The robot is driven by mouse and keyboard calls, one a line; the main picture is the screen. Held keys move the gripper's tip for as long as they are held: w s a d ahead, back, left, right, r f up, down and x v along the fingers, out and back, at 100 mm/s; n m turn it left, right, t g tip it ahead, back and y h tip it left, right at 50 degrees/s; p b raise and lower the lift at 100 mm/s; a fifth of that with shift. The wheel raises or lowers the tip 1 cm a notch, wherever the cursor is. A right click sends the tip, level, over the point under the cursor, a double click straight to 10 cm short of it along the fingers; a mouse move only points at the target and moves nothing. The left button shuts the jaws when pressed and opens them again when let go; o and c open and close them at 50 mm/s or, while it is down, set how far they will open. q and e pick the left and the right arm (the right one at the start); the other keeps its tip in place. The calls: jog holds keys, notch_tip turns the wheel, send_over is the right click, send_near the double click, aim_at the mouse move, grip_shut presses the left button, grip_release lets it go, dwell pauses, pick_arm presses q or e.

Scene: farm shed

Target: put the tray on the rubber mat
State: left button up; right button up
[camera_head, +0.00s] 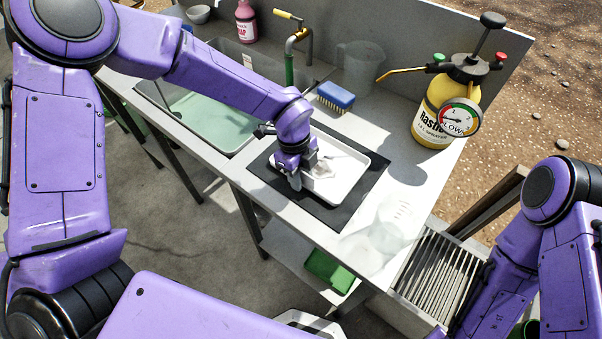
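The white tray (347,181) lies over the black rubber mat (336,217) on the metal counter, with mat showing along its near and right sides. I cannot tell whether the tray's underside fully touches the mat. My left gripper (303,179) is at the tray's near left end, with its fingers around or beside the rim there. The wrist hides part of that end, and I cannot tell whether the fingers are closed on the rim. My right arm comes in at the lower right, and its gripper is out of view.
A yellow pump sprayer (435,115) stands right of the mat. A blue brush (335,97) and a clear jug (359,68) are behind it. A clear beaker (395,222) stands at the near right. The sink (214,120) is at the left, with a tap (290,60).

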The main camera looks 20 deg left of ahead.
pick_arm(q)
jog(key=shift+r, duration=0.3)
jog(key=r, duration=0.3)
jog(key=a+r+b, duration=0.1)
jog(key=r, duration=0.3)
jog(key=r+b, duration=0.1)
jog(key=r, duration=0.2)
jog(key=shift+w+a+r, duration=0.25)
jog(key=shift+a+r, duration=0.05)
jog(key=shift+r, duration=0.5)
